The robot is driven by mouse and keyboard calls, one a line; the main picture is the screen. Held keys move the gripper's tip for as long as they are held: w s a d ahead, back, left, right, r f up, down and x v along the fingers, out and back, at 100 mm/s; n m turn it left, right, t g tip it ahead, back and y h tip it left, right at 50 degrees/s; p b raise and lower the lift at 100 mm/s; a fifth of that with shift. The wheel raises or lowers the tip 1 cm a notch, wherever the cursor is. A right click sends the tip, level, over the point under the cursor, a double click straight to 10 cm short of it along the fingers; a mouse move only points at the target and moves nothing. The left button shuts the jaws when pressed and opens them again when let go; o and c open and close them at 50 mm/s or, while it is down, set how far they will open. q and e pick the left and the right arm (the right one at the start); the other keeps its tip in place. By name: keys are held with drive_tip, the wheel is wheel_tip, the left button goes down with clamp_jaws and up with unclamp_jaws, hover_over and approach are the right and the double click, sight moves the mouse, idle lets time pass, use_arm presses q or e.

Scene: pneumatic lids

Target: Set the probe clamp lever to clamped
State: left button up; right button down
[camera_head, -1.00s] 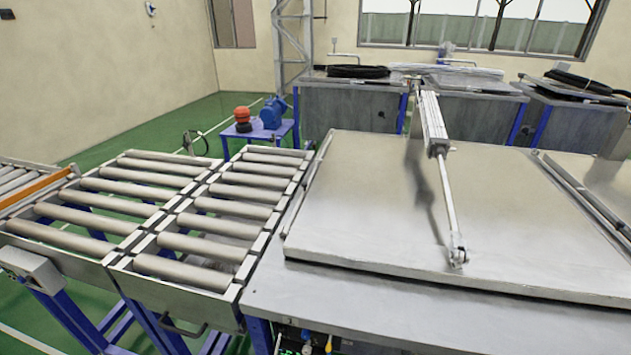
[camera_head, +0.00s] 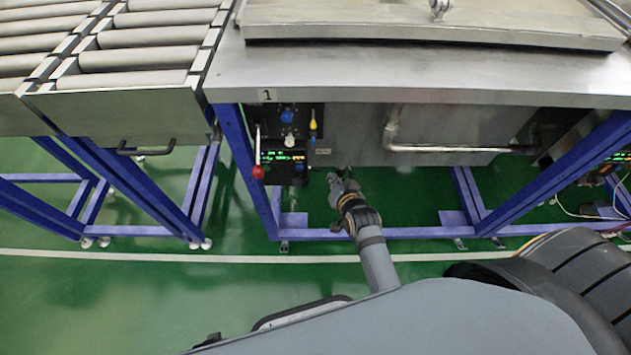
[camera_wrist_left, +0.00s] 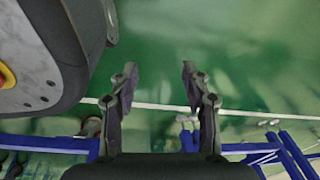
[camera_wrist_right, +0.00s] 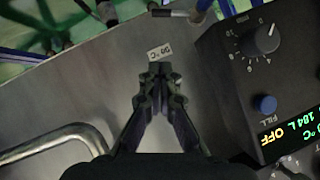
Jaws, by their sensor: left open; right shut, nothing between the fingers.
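My right gripper (camera_head: 337,182) is low in front of the steel tank, just right of the control panel (camera_head: 284,145). In the right wrist view its fingers (camera_wrist_right: 160,78) are shut and empty, close to a small white temperature label (camera_wrist_right: 159,53) on the steel wall. A small metal fitting with dark parts (camera_wrist_right: 170,13) shows beyond the fingertips, partly cut off. I cannot tell whether it is the probe clamp lever, or its setting. My left gripper (camera_wrist_left: 159,75) is open and empty over green floor; it is not in the head view.
A bent steel pipe (camera_head: 440,149) runs along the tank, right of my gripper. Blue frame legs (camera_head: 245,165) stand left. Open green floor (camera_head: 120,290) lies in front.

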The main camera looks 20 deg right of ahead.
drive_tip(key=b, duration=0.3)
hover_over(316, 170)
drive_tip(key=s+d, duration=0.2)
drive_tip(key=s, duration=0.2)
wheel_tip(316, 170, down, 5)
drive_tip(key=f, duration=0.1)
drive_tip(key=w+f+b, duration=0.1)
drive_tip(key=a+f, duration=0.1)
drive_tip(key=shift+w+a, duration=0.1)
drive_tip(key=shift+w, duration=0.2)
use_arm(q)
drive_tip(key=w+d+r, duration=0.1)
drive_tip(key=w+r, duration=0.3)
drive_tip(key=w, duration=0.3)
drive_tip(key=shift+w+d+r, duration=0.25)
drive_tip(key=shift+w, duration=0.1)
use_arm(e)
drive_tip(key=shift+w+a+f, duration=0.15)
drive_tip(key=shift+f, duration=0.2)
drive_tip(key=shift+f, duration=0.2)
drive_tip(key=shift+a+f+m+y, duration=0.15)
drive_tip(key=shift+f+m+y, duration=0.15)
drive_tip(key=shift+f, duration=0.15)
use_arm(q)
drive_tip(key=shift+s+a+f, duration=0.25)
drive_tip(key=shift+s+f, duration=0.3)
drive_tip(key=shift+f, duration=0.15)
use_arm(e)
drive_tip(key=shift+f, duration=0.2)
